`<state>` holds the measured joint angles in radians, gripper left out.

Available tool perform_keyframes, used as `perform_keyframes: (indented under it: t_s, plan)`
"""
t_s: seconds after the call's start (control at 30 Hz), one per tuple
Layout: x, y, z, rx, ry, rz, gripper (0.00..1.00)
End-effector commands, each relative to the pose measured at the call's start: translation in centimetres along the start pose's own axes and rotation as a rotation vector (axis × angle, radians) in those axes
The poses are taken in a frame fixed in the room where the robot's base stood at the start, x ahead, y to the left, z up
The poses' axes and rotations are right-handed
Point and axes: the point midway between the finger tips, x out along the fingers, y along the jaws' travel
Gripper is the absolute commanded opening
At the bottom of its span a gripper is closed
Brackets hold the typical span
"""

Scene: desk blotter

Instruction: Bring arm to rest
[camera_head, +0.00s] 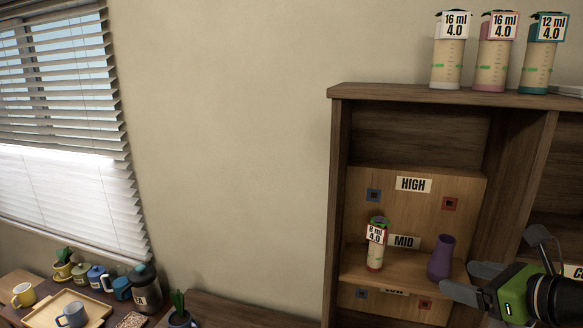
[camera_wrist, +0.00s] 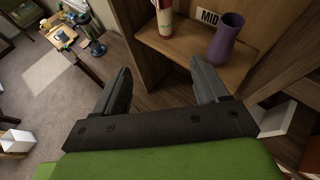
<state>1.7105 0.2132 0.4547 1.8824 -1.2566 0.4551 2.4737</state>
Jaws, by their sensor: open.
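My gripper (camera_head: 487,281) is at the lower right of the head view, in front of the wooden shelf unit (camera_head: 338,190). In the wrist view my gripper (camera_wrist: 162,82) has its two grey fingers wide apart with nothing between them. A purple vase (camera_head: 441,257) stands on the shelf marked MID, to the left of the gripper in the head view. The vase also shows in the wrist view (camera_wrist: 225,40), beyond the right finger and apart from it. A labelled bottle (camera_head: 376,250) stands on the same shelf, left of the vase; its lower part shows in the wrist view (camera_wrist: 165,18).
Several labelled bottles, one white-capped (camera_head: 447,55), stand on top of the shelf unit. A low table at lower left holds a tray (camera_head: 92,308), mugs and jars. A plant (camera_head: 179,310) stands at bottom. Open floor (camera_wrist: 45,110) shows left in the wrist view.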

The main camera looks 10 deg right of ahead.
Motion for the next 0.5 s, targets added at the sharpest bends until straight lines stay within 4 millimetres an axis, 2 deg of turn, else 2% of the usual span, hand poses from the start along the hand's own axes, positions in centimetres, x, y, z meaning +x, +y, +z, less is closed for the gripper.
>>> perform_keyframes:
  t_s: [0.27, 0.37, 0.5]
  plan:
    - [4.2, 4.2, -0.7, -0.313, 0.143, 0.074, 0.73]
    - [5.7, 6.5, -1.2, -0.479, 0.208, 0.117, 0.73]
    - [7.3, 10.4, -2.1, -0.776, 0.301, 0.200, 0.73]
